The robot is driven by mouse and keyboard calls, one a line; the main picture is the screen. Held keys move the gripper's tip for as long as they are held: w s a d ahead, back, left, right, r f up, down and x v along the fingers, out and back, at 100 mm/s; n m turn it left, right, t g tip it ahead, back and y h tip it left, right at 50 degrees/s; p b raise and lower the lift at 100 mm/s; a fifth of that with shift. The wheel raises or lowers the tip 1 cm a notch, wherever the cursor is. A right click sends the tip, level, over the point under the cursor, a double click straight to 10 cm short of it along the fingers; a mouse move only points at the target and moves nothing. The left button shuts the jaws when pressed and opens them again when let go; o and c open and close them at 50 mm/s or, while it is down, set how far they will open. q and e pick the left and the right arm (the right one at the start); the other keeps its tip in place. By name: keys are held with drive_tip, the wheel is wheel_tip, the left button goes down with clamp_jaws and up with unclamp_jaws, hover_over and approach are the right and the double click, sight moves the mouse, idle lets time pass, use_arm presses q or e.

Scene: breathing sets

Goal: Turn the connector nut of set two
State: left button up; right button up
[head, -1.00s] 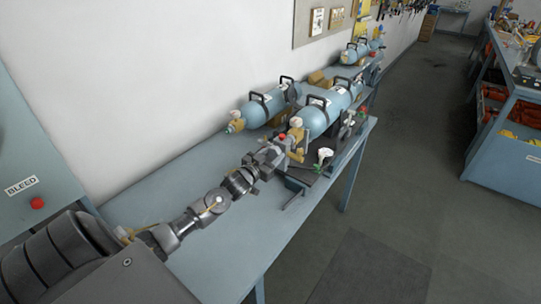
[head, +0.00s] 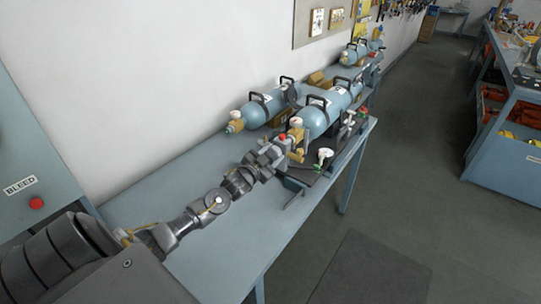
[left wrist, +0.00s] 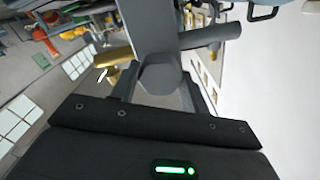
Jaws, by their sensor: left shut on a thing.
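A pale blue cylinder (head: 318,116) with a black handle lies on the near bench, its brass valve end with a red-and-white cap (head: 296,122) toward my arm. My left gripper (head: 287,149) reaches in from the lower left and is shut at this valve end, beside the brass fitting (head: 299,155). I cannot read the set number. My right gripper is not in view.
A second blue cylinder (head: 262,108) lies behind, nearer the wall. A white-and-green part (head: 324,155) stands on a dark tray at the bench's right edge. The near bench top (head: 165,185) is clear. Another bench (head: 510,140) stands across the aisle.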

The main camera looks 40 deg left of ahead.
use_arm(q)
drive_tip(key=shift+d, duration=0.15)
drive_tip(key=o, duration=1)
drive_tip(key=shift+s+f, duration=0.1)
drive_tip(key=shift+s, duration=0.15)
drive_tip(key=s+b, duration=0.2)
drive_tip(key=s, duration=0.8)
drive_tip(key=shift+s+d+b, duration=0.1)
drive_tip(key=shift+s+b, duration=0.1)
drive_tip(key=shift+b, duration=0.15)
